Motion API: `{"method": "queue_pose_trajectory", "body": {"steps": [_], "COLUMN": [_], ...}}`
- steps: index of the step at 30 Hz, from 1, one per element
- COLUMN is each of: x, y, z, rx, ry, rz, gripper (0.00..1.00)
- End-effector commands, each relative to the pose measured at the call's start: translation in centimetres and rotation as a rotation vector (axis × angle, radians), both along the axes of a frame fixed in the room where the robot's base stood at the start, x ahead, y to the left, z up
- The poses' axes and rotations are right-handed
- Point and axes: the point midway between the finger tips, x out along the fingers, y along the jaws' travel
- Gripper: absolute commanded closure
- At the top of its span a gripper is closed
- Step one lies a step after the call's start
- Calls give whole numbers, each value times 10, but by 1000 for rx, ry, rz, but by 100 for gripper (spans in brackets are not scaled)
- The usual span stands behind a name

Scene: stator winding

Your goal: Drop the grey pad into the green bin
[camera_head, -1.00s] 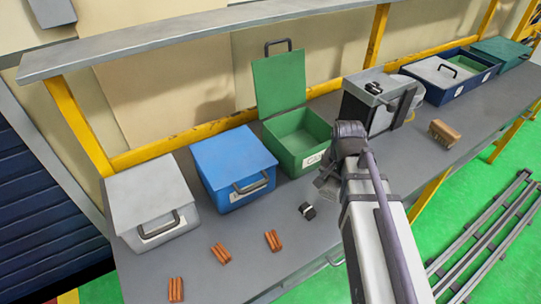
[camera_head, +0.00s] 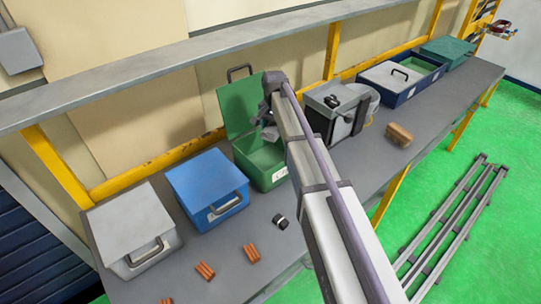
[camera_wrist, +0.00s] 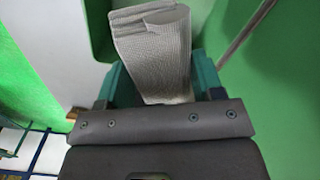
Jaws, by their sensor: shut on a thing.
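The grey pad (camera_wrist: 152,55) is a folded, woven, light grey piece, held between the two teal fingers of my gripper (camera_wrist: 160,80) in the wrist view. The green bin (camera_head: 266,180) stands on the bench in the head view, with its lid (camera_head: 238,108) raised upright at the back. My gripper (camera_head: 269,132) is over the bin's opening, in front of the lid. My arm hides the right part of the bin. Green surfaces lie on both sides of the pad in the wrist view.
A closed blue bin (camera_head: 207,190) and a closed light grey bin (camera_head: 133,225) stand left of it. A grey box (camera_head: 335,108) is at the right. A small black-and-white roll (camera_head: 280,221) and several copper-coloured pieces (camera_head: 251,252) lie in front. A shelf (camera_head: 170,62) runs above.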

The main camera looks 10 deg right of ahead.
Motion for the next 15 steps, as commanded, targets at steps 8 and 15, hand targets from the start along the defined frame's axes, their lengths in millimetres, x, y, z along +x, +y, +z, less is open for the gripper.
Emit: {"method": "queue_pose_trajectory", "body": {"steps": [8,15], "x": [-2,-2], "y": [0,0], "z": [-21,-57], "rx": [0,0], "ry": [0,0], "rz": [0,0], "gripper": [61,61]}}
